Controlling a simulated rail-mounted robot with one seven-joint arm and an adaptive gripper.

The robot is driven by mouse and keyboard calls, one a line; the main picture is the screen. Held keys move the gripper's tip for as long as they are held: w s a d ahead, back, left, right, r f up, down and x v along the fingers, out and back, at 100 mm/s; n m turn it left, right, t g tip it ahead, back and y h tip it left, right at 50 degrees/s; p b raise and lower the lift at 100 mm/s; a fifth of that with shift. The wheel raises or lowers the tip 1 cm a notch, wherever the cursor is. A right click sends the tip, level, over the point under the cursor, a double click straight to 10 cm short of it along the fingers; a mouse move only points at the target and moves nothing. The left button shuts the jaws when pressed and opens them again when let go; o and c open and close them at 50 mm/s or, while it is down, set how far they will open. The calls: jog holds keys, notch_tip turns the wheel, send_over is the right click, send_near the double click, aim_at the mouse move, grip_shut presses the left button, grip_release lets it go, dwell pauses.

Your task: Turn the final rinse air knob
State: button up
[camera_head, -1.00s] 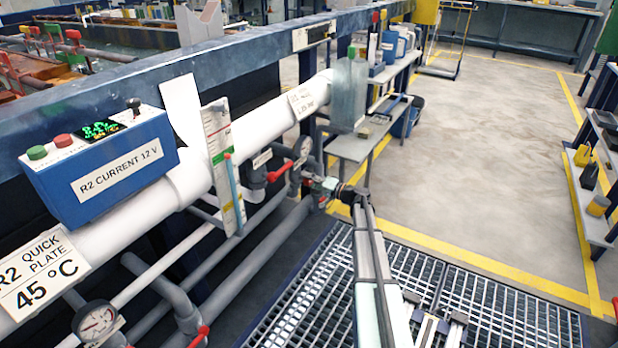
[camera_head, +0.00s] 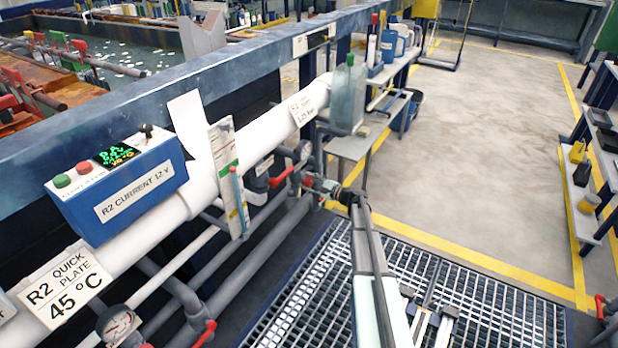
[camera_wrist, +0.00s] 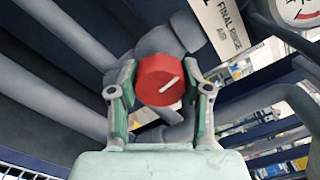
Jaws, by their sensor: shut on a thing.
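The red round knob (camera_wrist: 158,80) with a white pointer line sits between the two fingers of my gripper (camera_wrist: 160,86) in the wrist view. The fingers are shut on its sides. The pointer line slants up to the right. A white label reading FINAL RINSE AIR (camera_wrist: 222,24) is just above and right of the knob. In the head view my gripper (camera_head: 320,185) is at the grey pipework beside the railing, and I cannot make out the knob clearly there.
A blue R2 CURRENT box (camera_head: 125,190) and a white pipe (camera_head: 265,130) run along the left. A pressure gauge (camera_wrist: 302,10) is near the label. Grey pipes (camera_wrist: 65,90) surround the knob. Metal grating (camera_head: 300,290) lies below my arm; the floor (camera_head: 480,140) beyond is open.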

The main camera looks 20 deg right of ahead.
jog(key=m+p, duration=0.1)
jog(key=m, duration=0.1)
jog(key=m+p, duration=0.1)
jog(key=p, duration=0.1)
jog(key=m+p, duration=0.2)
jog(key=shift+w+r+m, duration=0.15)
jog(key=shift+r+m, duration=0.1)
jog(key=shift+m, duration=0.05)
jog(key=shift+f+m+p, duration=0.15)
jog(key=shift+m+p, duration=0.95)
jog(key=shift+m, duration=0.3)
jog(key=o, duration=1.2)
jog(key=shift+a, duration=0.1)
jog(key=shift+c, duration=0.2)
jog(key=shift+f, duration=0.1)
jog(key=v, duration=1.2)
